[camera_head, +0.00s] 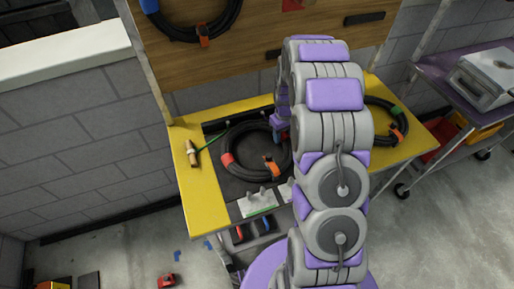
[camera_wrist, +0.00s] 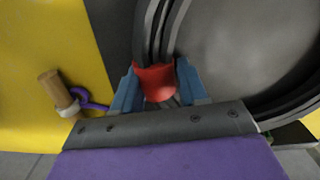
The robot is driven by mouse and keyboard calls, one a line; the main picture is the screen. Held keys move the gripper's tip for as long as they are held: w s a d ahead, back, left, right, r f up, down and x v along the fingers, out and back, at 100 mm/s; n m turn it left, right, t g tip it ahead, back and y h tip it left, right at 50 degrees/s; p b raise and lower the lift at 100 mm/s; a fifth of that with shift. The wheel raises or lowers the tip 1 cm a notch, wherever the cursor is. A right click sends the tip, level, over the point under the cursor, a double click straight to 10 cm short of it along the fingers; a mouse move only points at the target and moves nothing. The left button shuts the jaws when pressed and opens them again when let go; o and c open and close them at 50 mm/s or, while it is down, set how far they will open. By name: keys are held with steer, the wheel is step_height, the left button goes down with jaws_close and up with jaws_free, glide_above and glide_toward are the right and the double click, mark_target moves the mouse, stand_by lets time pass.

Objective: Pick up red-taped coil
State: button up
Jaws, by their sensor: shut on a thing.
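A black coil (camera_head: 243,178) with a red tape band at its left and an orange clip at its lower right lies on the dark mat of the yellow-edged table. In the wrist view, the blue fingers of my gripper (camera_wrist: 156,88) are shut around a red-taped band (camera_wrist: 155,80) on a black coil (camera_wrist: 158,30). The coil's loop curves away to the right. In the head view, my gripper is low behind my arm, near the middle coil's right side, and its fingertips are mostly hidden. I cannot tell whether the coil is lifted.
A wooden-handled tool (camera_head: 192,152) lies on the left yellow edge. A coil (camera_head: 180,32) hangs on the wooden board. A purple cart (camera_head: 440,65) stands at right.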

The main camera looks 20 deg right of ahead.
jaws_close()
steer(key=shift+r, duration=0.1)
stand_by(0.4)
